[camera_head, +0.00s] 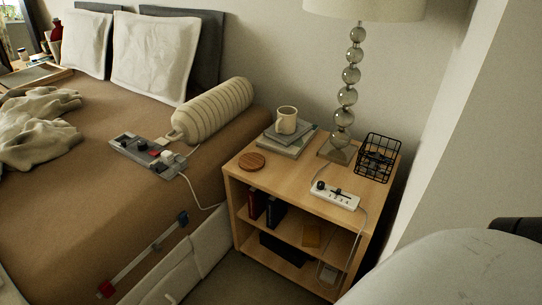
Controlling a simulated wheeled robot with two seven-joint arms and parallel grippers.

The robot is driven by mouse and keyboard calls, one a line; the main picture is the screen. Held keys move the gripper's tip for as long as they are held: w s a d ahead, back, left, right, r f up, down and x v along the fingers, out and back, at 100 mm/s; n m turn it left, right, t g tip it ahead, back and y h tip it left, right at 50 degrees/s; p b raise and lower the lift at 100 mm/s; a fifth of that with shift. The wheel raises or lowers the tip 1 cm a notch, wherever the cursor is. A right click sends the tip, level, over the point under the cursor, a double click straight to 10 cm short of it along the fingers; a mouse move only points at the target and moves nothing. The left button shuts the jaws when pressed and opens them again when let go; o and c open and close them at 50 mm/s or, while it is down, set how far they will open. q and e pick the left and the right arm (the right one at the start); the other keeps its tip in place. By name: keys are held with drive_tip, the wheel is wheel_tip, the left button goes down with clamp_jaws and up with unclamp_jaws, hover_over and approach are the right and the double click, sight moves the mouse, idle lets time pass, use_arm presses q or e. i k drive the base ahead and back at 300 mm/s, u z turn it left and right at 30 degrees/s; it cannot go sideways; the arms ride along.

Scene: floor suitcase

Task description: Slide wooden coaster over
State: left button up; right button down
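A cream mug (286,121) stands on the stack. Neither of my grippers shows in the head view, so their state and distance from the coaster cannot be seen.
A lamp with stacked glass balls (347,97), a black wire basket (378,158) and a white power strip (336,195) with a cord occupy the nightstand's right side. The bed (110,194) stands close on the left.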

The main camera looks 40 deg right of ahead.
sight(252, 161)
drive_tip(key=u, duration=0.05)
drive_tip(key=k, duration=0.65)
drive_tip(key=z, duration=0.3)
drive_tip(key=i, duration=1.5)
